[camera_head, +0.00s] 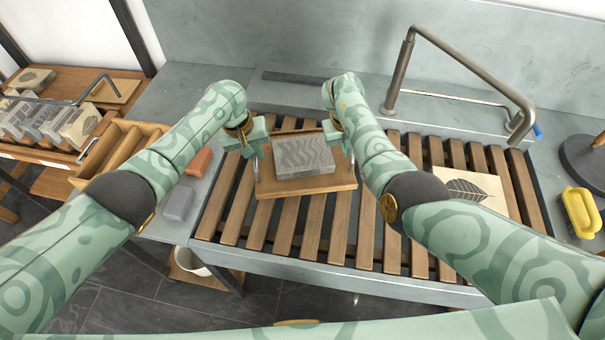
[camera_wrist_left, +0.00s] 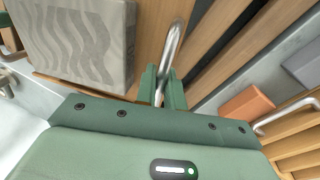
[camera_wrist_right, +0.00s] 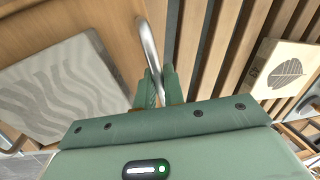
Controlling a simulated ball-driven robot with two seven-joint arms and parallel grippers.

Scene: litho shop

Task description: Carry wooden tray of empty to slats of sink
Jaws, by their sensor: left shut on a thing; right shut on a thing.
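The wooden tray (camera_head: 268,186) is over the back middle of the sink's wooden slats (camera_head: 310,225). I cannot tell whether it rests on them or hangs just above. A grey stone block (camera_head: 304,156) with a wavy pattern lies on it, also seen in the left wrist view (camera_wrist_left: 75,40) and the right wrist view (camera_wrist_right: 60,90). My left gripper (camera_head: 258,150) is shut on the tray's left metal handle (camera_wrist_left: 172,45). My right gripper (camera_head: 346,146) is shut on its right metal handle (camera_wrist_right: 149,45). The tray looks about level.
A leaf-patterned block (camera_head: 470,190) lies on the slats at right. A bent metal tap (camera_head: 455,52) rises behind. A red-brown block (camera_head: 198,162) and a grey block (camera_head: 178,203) sit on the left ledge. A yellow object (camera_head: 581,211) is at far right. The front slats are clear.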

